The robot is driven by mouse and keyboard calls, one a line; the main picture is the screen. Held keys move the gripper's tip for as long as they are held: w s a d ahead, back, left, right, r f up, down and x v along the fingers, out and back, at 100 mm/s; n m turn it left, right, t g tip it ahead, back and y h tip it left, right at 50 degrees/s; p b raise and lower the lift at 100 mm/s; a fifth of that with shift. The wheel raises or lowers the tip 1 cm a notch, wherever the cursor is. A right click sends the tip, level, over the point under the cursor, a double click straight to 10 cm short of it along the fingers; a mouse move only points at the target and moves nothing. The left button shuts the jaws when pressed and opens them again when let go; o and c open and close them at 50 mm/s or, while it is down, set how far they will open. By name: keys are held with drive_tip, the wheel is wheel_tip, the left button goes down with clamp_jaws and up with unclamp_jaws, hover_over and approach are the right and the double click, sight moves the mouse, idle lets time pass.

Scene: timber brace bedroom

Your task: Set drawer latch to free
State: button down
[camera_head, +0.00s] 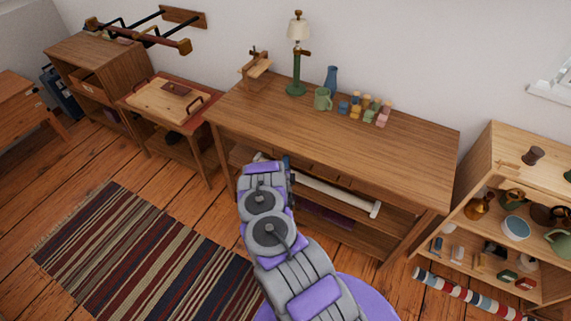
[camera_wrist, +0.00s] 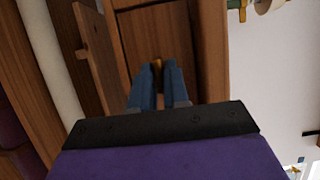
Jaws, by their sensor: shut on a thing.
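In the wrist view a small brass-coloured piece, which looks like the drawer latch (camera_wrist: 157,65), shows between my fingertips against a brown wooden front panel (camera_wrist: 150,35). My gripper (camera_wrist: 158,75) has two blue fingers closed on this piece. Most of the piece is hidden by the fingers, so its setting cannot be told. In the head view my arm reaches to the front of the long wooden table (camera_head: 335,120), just under its top. The fingertips and latch are hidden there behind my wrist.
On the table stand a lamp (camera_head: 297,60), a green mug (camera_head: 322,98), a blue vase (camera_head: 331,78) and several small coloured figures (camera_head: 366,108). A white bar (camera_head: 340,195) runs below the tabletop. An open shelf (camera_head: 485,165) stands right; a striped rug (camera_head: 150,255) lies left.

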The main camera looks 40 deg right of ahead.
drive_tip(key=shift+a+n+p, duration=0.1)
drive_tip(key=shift+n+p, duration=0.4)
drive_tip(key=shift+n, duration=0.2)
drive_tip(key=shift+w+a+r+n+g+p, duration=0.1)
drive_tip(key=shift+n+g+p, duration=0.4)
drive_tip(key=shift+n+g, duration=1.15)
drive_tip(key=shift+w+n+g+p, duration=0.15)
drive_tip(key=shift+n+g+p, duration=0.55)
drive_tip(key=shift+n, duration=1.65)
drive_tip(key=shift+w+a+r+n+g+p, duration=0.1)
drive_tip(key=shift+n+g+p, duration=0.2)
drive_tip(key=shift+n+g, duration=1.45)
drive_tip(key=shift+n, duration=0.35)
drive_tip(key=shift+d, duration=0.1)
drive_tip(key=c, duration=1.2)
unclamp_jaws()
